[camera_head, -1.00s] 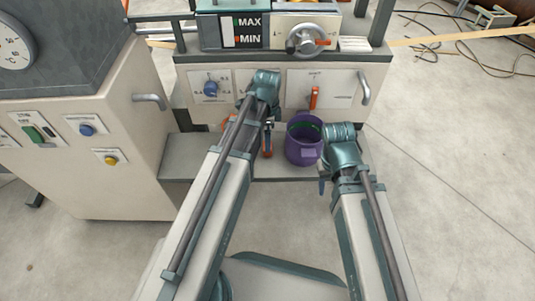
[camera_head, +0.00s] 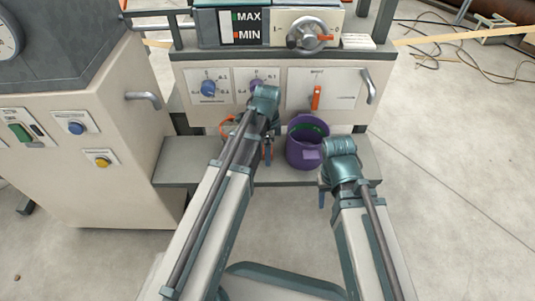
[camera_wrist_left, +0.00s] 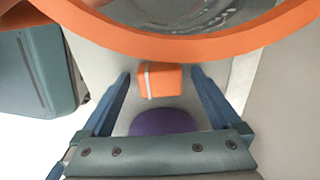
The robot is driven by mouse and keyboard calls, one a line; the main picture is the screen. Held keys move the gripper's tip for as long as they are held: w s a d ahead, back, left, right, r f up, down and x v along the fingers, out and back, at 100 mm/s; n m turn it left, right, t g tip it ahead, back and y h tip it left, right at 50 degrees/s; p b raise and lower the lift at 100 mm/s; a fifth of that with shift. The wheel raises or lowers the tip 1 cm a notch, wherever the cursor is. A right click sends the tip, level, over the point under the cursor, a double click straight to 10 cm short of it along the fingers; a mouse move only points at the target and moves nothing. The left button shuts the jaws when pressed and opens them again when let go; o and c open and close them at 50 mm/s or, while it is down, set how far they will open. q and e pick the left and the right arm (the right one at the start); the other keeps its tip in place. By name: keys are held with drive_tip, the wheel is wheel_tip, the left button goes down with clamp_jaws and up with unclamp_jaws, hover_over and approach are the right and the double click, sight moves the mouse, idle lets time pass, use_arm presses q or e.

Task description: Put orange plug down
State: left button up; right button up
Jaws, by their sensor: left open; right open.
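The orange plug (camera_head: 226,126) is mostly hidden behind my left wrist in the head view, on or just above the grey shelf below the machine's panel. In the left wrist view its large orange rim (camera_wrist_left: 175,46) crosses the top, with a small orange block (camera_wrist_left: 160,82) with a white stripe below it. My left gripper (camera_wrist_left: 161,73) is open, its blue fingers either side of the block with gaps on both sides. My right gripper (camera_head: 322,190) is open and empty, in front of the shelf, below and right of the purple pot (camera_head: 303,148); its fingers show only partly.
The machine panel (camera_head: 277,91) with knobs and an orange switch (camera_head: 316,97) rises behind the shelf (camera_head: 182,165). A cabinet (camera_head: 100,190) with buttons stands at left. A purple shape (camera_wrist_left: 164,122) shows low in the left wrist view.

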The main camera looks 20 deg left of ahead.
use_arm(q)
clamp_jaws()
wheel_tip(320, 180, up, 10)
drive_tip(key=p, duration=1)
